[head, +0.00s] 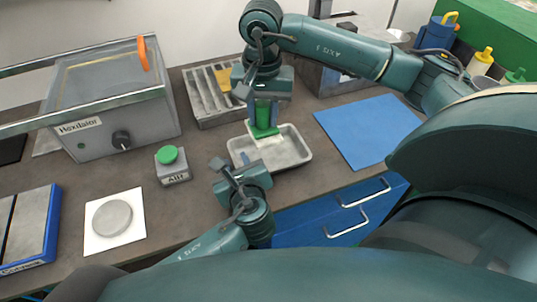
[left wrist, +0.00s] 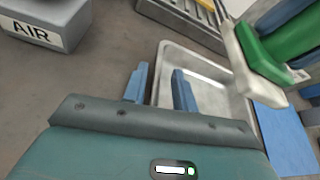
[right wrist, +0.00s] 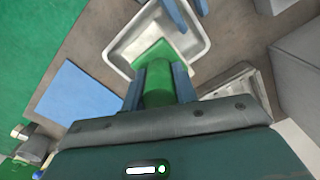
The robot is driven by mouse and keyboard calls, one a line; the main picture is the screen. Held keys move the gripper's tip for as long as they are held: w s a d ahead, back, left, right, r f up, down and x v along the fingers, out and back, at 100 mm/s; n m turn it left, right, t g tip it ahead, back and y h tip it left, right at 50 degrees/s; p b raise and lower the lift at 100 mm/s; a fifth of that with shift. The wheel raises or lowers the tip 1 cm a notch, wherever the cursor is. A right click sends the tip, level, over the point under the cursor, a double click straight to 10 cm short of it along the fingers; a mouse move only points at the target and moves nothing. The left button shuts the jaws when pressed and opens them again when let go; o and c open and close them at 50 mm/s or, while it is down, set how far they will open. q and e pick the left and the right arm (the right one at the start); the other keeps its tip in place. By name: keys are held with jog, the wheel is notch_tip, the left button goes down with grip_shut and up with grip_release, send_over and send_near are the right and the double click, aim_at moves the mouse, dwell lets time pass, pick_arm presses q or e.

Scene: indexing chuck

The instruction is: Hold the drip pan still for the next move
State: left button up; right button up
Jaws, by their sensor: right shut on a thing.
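The drip pan (head: 298,158), a shallow pale-grey metal tray with rounded corners, lies on the bench in the middle of the head view. My left gripper (head: 240,166) is open at the pan's left near side. In the left wrist view its blue fingers (left wrist: 160,86) stand apart, with the pan's rim (left wrist: 163,62) running between them; I cannot tell whether either touches it. My right gripper (head: 264,112) is shut on a green-handled brush (right wrist: 157,88), held upright over the pan. The brush's pale head (left wrist: 258,80) shows in the left wrist view; contact with the pan is unclear.
A grey slotted tray (head: 206,98) stands behind the pan. A blue mat (head: 368,138) lies to the right. The AIR box with a green button (head: 172,165), a grey disc on white paper (head: 113,217) and the Hexilator case (head: 120,110) are to the left. Bare bench lies between them.

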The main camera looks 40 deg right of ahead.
pick_arm(q)
jog(key=v, duration=1.2)
jog(key=shift+f, duration=0.1)
